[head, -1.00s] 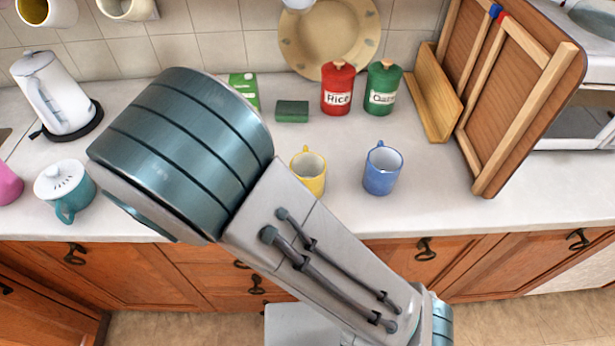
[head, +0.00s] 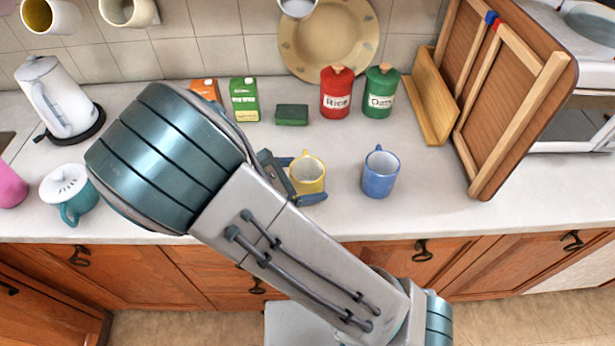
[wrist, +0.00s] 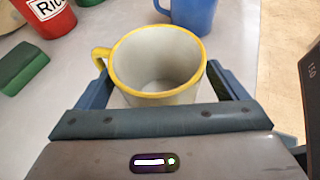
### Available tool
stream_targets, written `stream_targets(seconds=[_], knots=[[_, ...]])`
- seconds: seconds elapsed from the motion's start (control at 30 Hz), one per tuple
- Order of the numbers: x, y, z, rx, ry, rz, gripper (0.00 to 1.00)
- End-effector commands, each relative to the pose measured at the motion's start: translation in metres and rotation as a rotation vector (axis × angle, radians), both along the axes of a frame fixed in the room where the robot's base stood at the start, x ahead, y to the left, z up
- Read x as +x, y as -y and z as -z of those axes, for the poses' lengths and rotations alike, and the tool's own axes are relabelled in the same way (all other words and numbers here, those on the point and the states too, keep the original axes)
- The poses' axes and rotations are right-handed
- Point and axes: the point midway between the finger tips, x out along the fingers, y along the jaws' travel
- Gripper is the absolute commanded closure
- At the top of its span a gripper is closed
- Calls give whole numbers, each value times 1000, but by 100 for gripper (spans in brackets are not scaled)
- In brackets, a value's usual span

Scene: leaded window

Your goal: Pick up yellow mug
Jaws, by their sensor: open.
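The yellow mug (head: 308,174) stands upright on the white counter, white inside, its handle toward the back in the head view. In the wrist view the yellow mug (wrist: 158,62) fills the middle, its handle at the upper left. My gripper (head: 300,178) is open, with one finger on each side of the mug. In the wrist view my gripper's fingers (wrist: 160,88) also flank the mug, and I cannot tell whether either touches it. The lower part of the mug is partly hidden by my gripper.
A blue mug (head: 380,174) stands just to the right. Behind are a green sponge (head: 292,115), a red Rice canister (head: 337,94), a green canister (head: 380,92) and two cartons.

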Motion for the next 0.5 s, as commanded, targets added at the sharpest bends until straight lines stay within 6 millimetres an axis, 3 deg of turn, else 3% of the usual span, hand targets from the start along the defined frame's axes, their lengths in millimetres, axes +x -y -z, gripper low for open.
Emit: stream_targets(seconds=[0.33, 0.37, 0.5], knots=[[5, 11, 5, 0, 0, 0, 8], [5, 10, 5, 0, 0, 0, 11], [5, 10, 5, 0, 0, 0, 50]])
